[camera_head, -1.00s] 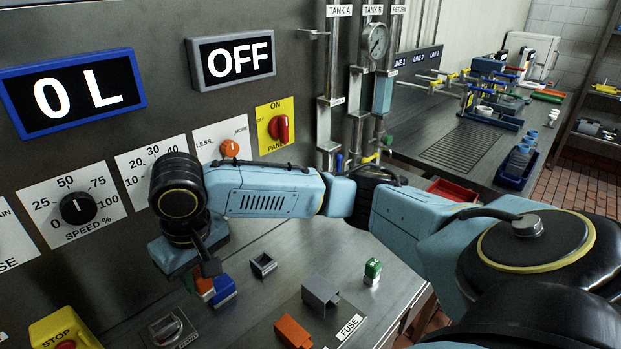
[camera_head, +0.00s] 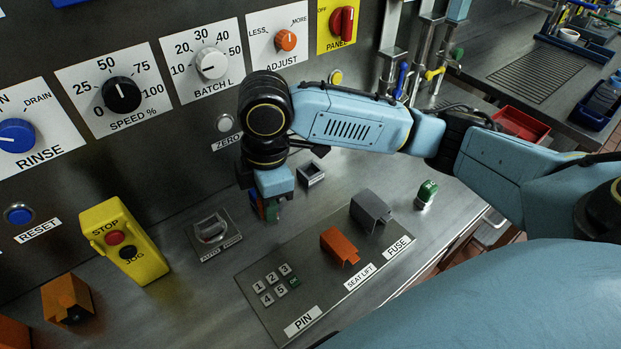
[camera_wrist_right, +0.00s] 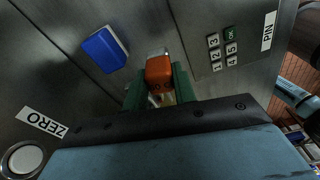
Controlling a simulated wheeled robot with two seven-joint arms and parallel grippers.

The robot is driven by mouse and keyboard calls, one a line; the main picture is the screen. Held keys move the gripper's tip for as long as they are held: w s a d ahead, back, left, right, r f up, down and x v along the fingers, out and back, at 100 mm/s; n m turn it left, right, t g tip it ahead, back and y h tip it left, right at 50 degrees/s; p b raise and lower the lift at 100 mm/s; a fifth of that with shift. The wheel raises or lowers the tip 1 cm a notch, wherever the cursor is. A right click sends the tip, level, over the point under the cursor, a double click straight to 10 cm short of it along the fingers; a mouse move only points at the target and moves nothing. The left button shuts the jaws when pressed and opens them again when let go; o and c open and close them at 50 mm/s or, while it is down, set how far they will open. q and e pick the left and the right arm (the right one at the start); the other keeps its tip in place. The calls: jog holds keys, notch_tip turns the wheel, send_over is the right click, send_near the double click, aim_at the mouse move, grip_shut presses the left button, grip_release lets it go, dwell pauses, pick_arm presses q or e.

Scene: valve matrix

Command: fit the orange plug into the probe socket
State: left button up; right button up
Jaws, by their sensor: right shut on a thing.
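The orange plug (camera_wrist_right: 160,70) shows in the right wrist view between the green fingers of my right gripper (camera_wrist_right: 158,86), which is shut on it. In the head view my right gripper (camera_head: 268,208) points down near the panel wall, low over the counter. There the fingers and wrist largely hide the plug. A blue plug (camera_wrist_right: 105,50) lies beside it in the wrist view, apart from the fingers. A small dark open socket (camera_head: 311,174) sits on the counter right of the gripper; no label on it is readable. My left gripper is not in view.
A keypad (camera_head: 276,285), an orange cover (camera_head: 338,246) and a grey cover (camera_head: 370,209) stand in front. A green button (camera_head: 426,194) stands to the right.

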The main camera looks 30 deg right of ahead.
jog(key=shift+s+a+f+n, duration=0.15)
jog(key=shift+a+n, duration=0.05)
jog(key=shift+n, duration=0.3)
jog(key=shift+s+a+f+n, duration=0.1)
jog(key=shift+a+f+n, duration=0.05)
jog(key=shift+n, duration=0.35)
jog(key=shift+w+d, duration=0.15)
jog(key=shift+d, duration=0.1)
jog(key=w+d, duration=0.3)
jog(key=d, duration=0.2)
jog(key=w+d+b, duration=0.1)
jog(key=w+d, duration=0.2)
jog(key=d, duration=0.2)
jog(key=w+d, duration=0.3)
jog(key=d, duration=0.1)
jog(key=shift+d, duration=0.4)
notch_tip(320, 180, down, 3)
jog(key=shift+r+b, duration=0.1)
jog(key=shift+b, duration=0.45)
jog(key=shift+f, duration=0.4)
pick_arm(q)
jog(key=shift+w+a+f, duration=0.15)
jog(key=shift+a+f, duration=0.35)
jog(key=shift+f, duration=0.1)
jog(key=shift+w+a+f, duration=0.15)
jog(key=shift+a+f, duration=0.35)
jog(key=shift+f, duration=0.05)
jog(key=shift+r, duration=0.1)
pick_arm(e)
jog(key=shift+f, duration=0.1)
